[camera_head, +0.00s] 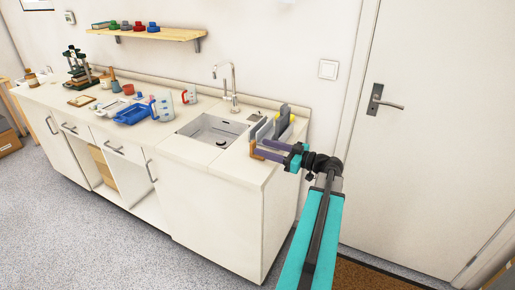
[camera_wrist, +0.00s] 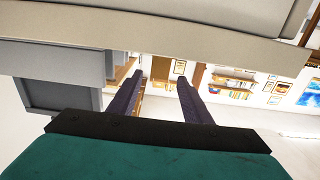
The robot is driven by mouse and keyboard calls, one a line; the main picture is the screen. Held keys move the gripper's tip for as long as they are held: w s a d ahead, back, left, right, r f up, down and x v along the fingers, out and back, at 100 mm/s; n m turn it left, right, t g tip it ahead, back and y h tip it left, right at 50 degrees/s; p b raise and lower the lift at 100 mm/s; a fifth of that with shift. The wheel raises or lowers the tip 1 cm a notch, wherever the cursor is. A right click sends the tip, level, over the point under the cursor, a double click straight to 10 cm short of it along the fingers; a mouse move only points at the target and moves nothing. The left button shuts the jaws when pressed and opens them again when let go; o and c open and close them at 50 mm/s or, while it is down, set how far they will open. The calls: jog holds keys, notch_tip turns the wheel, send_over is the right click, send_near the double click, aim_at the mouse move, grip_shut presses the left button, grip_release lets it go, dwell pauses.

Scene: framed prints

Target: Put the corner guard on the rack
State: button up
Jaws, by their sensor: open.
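My gripper (camera_head: 263,149) is open at the counter's right end, beside the grey rack (camera_head: 265,128). The rack has upright grey plates and something yellow behind them. A small orange-brown piece (camera_head: 254,149) shows at my fingertips in the head view; it may be the corner guard, but I cannot tell whether it touches the fingers. In the wrist view both dark purple fingers (camera_wrist: 159,82) are spread apart, and no held piece shows clearly between them. Grey blocks (camera_wrist: 62,80) stand close at the left of that view.
The sink (camera_head: 210,131) with its tap (camera_head: 229,85) lies left of the rack. A blue tray (camera_head: 132,115), measuring jugs (camera_head: 162,107) and other small items stand farther left on the counter. A shelf (camera_head: 155,35) hangs above. A closed door (camera_head: 405,160) is at right.

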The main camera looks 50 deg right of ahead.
jog(key=shift+v, duration=1.05)
jog(key=shift+c, duration=0.3)
